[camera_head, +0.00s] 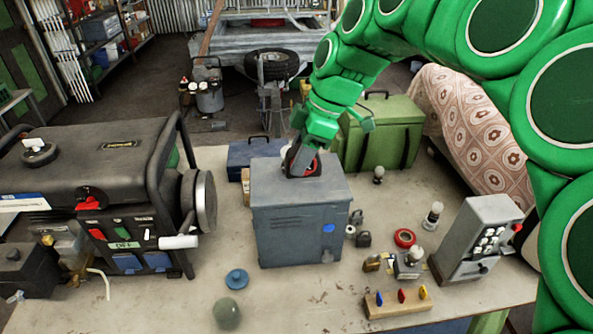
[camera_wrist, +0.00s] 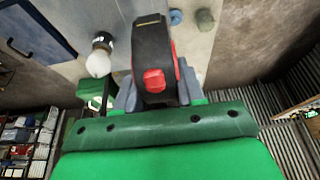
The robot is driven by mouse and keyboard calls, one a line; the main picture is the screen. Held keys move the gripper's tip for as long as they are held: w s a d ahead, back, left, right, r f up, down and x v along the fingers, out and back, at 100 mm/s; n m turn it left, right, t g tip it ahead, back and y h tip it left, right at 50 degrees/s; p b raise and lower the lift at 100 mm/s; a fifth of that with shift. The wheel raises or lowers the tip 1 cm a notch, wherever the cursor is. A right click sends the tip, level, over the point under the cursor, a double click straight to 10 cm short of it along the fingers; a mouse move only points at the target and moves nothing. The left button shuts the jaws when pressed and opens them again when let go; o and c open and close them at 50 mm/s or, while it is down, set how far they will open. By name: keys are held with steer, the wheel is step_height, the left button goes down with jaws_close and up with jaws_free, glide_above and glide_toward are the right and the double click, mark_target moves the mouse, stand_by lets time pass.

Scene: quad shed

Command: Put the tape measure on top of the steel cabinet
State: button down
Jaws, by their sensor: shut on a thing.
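The steel cabinet (camera_head: 303,230) is a grey-blue metal box with side louvres and a blue spot, standing upright on the workbench. The tape measure (camera_head: 309,168) is black with red parts and shows at the rear part of the cabinet's top. In the wrist view the tape measure (camera_wrist: 152,50) sits between the fingers, its red button facing the camera. My gripper (camera_head: 302,160) is shut on it, over the cabinet top. I cannot tell whether its underside touches the cabinet, as the contact is not clear.
A generator (camera_head: 95,175) stands left on the workbench (camera_head: 180,302). A green case (camera_head: 380,135) and a blue toolbox (camera_head: 250,152) are behind the cabinet. Padlocks, red tape (camera_head: 405,237), bulbs and a grey control box (camera_head: 478,240) lie right. The front of the cabinet top is bare.

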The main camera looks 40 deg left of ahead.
steer(key=shift+w+a+f, duration=0.25)
steer(key=shift+a+f, duration=0.1)
steer(key=shift+f, duration=0.2)
steer(key=shift+w+a+f, duration=0.25)
steer(key=shift+a+f, duration=0.05)
steer(key=shift+f, duration=0.25)
steer(key=shift+w+a+f, duration=0.25)
steer(key=shift+a+f, duration=0.1)
steer(key=shift+f, duration=1.55)
steer(key=shift+f, duration=0.1)
steer(key=c, duration=1)
jaws_free()
steer(key=shift+o, duration=0.2)
steer(key=v, duration=1.2)
